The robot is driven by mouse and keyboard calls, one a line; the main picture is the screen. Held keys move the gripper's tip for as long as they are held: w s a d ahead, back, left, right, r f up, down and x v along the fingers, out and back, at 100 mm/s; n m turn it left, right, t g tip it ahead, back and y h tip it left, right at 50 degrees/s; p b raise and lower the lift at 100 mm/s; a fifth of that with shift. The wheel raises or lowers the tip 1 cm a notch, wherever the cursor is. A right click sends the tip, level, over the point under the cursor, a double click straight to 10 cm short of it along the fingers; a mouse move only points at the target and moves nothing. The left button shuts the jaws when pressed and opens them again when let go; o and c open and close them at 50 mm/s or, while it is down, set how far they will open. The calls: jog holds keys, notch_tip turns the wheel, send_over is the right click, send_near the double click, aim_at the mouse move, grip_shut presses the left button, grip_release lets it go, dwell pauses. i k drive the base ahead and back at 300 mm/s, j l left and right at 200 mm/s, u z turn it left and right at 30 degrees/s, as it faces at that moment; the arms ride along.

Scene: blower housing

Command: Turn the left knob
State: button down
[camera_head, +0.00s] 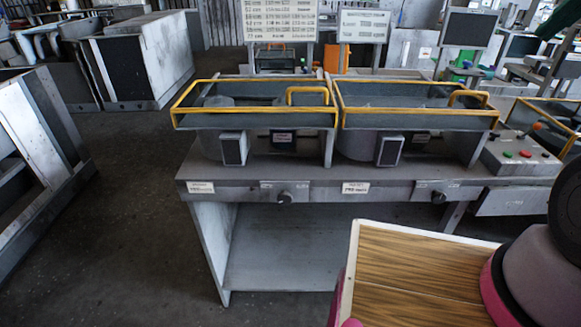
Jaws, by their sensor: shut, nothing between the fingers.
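The left knob (285,197) is a small dark round knob on the front edge of the grey workbench (230,188). A second, similar knob, the right knob (438,198), sits further right on the same front edge. The way the left knob is turned is too small to tell. My gripper is not in view. Rounded grey, black and pink parts of my arm show at the lower right, well apart from the left knob.
Two yellow-railed guards (256,82) (415,83) stand on the bench. A control box with coloured buttons (521,154) is at its right end. A grey metal frame (35,150) stands at the left. The floor (130,230) between it and the bench is clear.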

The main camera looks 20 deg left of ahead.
aim_at(284, 198)
jog(key=u, duration=1.2)
